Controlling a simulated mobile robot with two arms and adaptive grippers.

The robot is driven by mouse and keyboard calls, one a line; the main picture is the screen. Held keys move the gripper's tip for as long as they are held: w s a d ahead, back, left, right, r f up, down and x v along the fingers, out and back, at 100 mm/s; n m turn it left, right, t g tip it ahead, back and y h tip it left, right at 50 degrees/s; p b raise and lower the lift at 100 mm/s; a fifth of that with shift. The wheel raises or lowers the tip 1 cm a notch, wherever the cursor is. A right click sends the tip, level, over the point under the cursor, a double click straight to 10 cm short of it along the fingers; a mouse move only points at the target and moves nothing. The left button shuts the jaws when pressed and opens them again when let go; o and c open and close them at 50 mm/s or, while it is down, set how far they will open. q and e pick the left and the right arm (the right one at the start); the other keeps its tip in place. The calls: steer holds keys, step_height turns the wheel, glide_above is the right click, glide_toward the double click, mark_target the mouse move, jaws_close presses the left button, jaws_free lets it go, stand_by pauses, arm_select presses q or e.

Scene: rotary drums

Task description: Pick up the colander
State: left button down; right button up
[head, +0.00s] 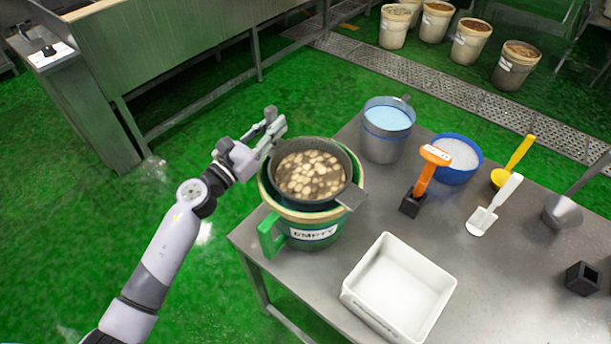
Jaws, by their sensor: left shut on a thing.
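The colander (335,148) is a dark grey round vessel with pale lumps in dark matter inside it. It sits in or just over the mouth of a green bucket (325,222) labelled "EMPTY", at the table's left corner. A flat tab sticks out at the colander's lower right. My left gripper (268,138) is at the colander's upper left rim, shut on its edge or handle there; the fingers hide the exact contact. Whether the colander touches the bucket is hard to tell. My right gripper is not in view.
Several buckets stand on the far floor.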

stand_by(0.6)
arm_select(q)
steer(key=shift+r, duration=0.15)
steer(key=shift+w+r, duration=0.1)
